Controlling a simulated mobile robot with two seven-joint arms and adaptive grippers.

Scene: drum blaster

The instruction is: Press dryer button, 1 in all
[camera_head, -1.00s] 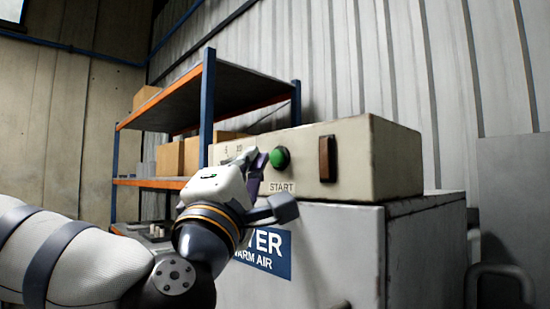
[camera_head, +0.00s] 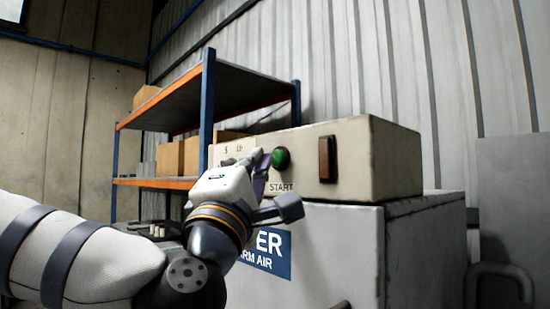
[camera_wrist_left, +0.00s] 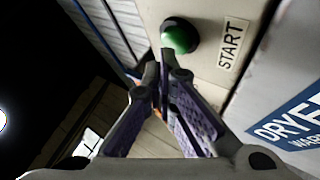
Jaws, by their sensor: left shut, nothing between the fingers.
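The green start button (camera_head: 281,158) sits on the beige control panel (camera_head: 300,150) on top of the grey dryer (camera_head: 330,250), with a START label just below it. In the left wrist view the green button (camera_wrist_left: 180,36) shows just beyond the fingertips. My left gripper (camera_head: 262,168) is shut and empty, its fingers at the left edge of the button in the head view. In the left wrist view the shut fingertips (camera_wrist_left: 164,68) point toward the button, and a small gap seems to show; contact cannot be told. My right gripper is not in view.
A reddish-brown switch (camera_head: 327,159) is right of the button on the same panel. A shelf with orange beams (camera_head: 160,183) and cardboard boxes (camera_head: 170,159) stands behind at left. A bent grey pipe (camera_head: 500,270) is at lower right.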

